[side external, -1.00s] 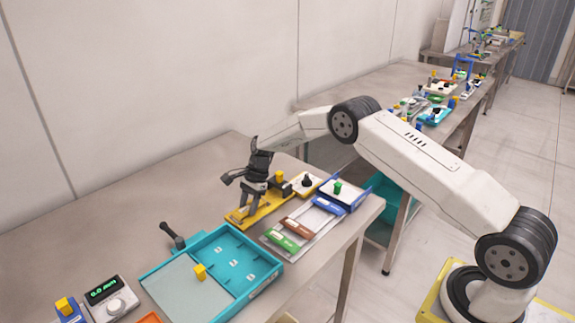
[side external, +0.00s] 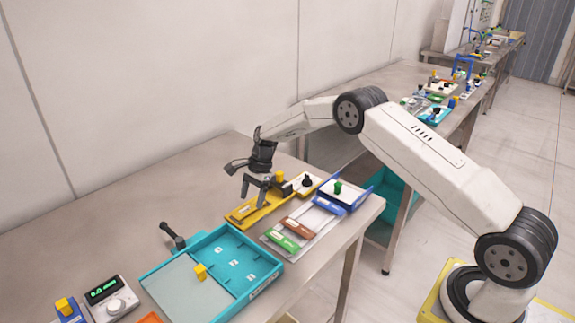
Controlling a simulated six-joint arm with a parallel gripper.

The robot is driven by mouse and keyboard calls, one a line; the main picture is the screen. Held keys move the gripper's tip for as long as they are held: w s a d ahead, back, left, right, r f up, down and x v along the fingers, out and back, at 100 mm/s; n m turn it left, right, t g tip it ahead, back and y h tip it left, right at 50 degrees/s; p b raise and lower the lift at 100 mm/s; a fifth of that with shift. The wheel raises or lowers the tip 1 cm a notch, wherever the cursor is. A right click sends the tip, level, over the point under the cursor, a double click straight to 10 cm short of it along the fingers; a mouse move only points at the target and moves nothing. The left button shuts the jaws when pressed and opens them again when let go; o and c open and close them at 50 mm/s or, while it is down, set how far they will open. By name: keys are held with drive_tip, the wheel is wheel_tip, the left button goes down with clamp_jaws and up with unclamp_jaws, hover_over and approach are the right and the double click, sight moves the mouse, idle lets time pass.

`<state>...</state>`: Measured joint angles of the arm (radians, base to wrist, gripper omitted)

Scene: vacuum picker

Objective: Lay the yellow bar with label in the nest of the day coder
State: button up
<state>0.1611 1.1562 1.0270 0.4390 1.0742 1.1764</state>
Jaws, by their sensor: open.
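A long yellow base (side external: 234,219), which I take for the day coder, lies on the near table with a dark block and a yellow knob (side external: 280,176) near its far end. A pale patch on yellow shows below my fingers; it may be the label of the yellow bar, but I cannot separate the bar from the base. My gripper (side external: 254,195) is open, pointing down just above the near half of the base. Nothing shows between its fingers.
A grey tray (side external: 268,240) right of the base holds a green bar (side external: 283,242), a brown bar (side external: 299,228) and a blue bar (side external: 327,206). A teal tray (side external: 160,268) stands in front.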

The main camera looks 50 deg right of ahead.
drive_tip(key=v, duration=0.9)
drive_tip(key=shift+r, duration=0.25)
drive_tip(key=s+a+r+n+t+h, duration=0.1)
drive_tip(key=s+a+n+h, duration=0.1)
drive_tip(key=s+n, duration=0.7)
drive_tip(key=s+a+r+n+t+h, duration=0.1)
drive_tip(key=s+a+n, duration=0.3)
drive_tip(key=s, duration=1.8)
drive_tip(key=n+h, duration=0.1)
drive_tip(key=n, duration=0.4)
drive_tip(key=shift+t, duration=0.3)
